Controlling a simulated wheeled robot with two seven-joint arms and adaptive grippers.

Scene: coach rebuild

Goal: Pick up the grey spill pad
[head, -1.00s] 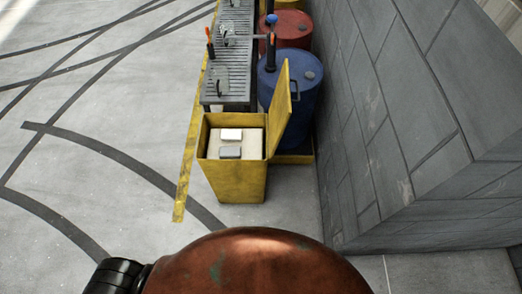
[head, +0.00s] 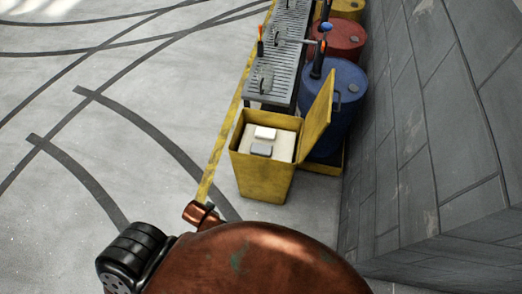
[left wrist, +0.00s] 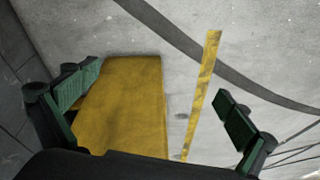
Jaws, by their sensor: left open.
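The grey spill pad (head: 261,150) lies in the open yellow bin, on a pale block near the front. A white pad (head: 265,133) lies just behind it. In the left wrist view my left gripper (left wrist: 155,105) is open and empty, its green-padded fingers wide apart. A yellow surface (left wrist: 125,100), apparently the bin, shows beyond and between the fingers; the grey pad does not show there. In the head view the left gripper is not visible. My right gripper is in neither view.
The yellow bin (head: 262,182) has its lid (head: 318,112) raised on the right. Blue (head: 342,98) and red (head: 345,45) drums stand behind, beside a slatted bench (head: 280,55). A grey wall (head: 440,150) closes the right side. The floor on the left is clear.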

